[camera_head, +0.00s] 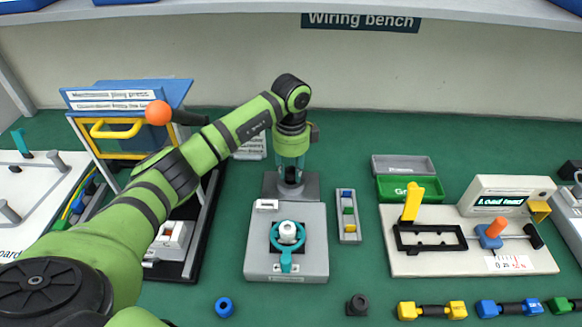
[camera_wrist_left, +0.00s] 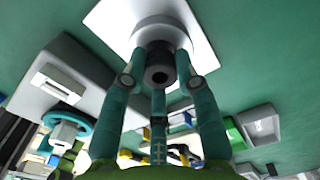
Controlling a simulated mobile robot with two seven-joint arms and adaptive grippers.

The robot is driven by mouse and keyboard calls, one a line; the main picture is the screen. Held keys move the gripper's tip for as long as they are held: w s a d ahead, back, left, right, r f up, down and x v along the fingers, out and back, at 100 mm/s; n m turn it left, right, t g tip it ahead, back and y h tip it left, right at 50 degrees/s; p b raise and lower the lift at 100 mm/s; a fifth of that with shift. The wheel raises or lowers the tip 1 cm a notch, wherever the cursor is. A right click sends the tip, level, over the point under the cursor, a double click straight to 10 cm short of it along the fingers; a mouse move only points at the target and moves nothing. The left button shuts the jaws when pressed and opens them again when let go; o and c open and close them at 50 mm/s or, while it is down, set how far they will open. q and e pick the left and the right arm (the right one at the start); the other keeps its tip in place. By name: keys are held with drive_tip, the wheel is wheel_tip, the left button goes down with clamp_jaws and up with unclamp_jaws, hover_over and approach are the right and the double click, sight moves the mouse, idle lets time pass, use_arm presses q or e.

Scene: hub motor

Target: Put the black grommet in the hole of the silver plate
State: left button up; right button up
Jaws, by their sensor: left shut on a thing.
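My left gripper (camera_head: 291,176) points down at the back of the grey fixture (camera_head: 258,262), above a dark grey block (camera_head: 308,187). In the left wrist view its teal fingers (camera_wrist_left: 160,84) are shut around a dark, round piece with a central hole, which looks like the black grommet (camera_wrist_left: 159,75). Directly beyond it is a pale plate (camera_wrist_left: 115,22), apparently the silver plate, with a round light part behind the grommet. The fingers and grommet cover the hole, so I cannot tell whether the grommet is in it. My right gripper is not in view.
A teal ring with a white hub (camera_head: 287,233) sits on the fixture. A blue ring (camera_head: 225,307) and another small black part (camera_head: 357,304) lie at the front. A narrow parts tray (camera_head: 348,228) and a cream board (camera_head: 445,262) stand to the right.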

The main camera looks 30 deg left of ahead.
use_arm(q)
drive_tip(key=shift+f, duration=0.45)
idle(0.4)
drive_tip(key=o, duration=0.9)
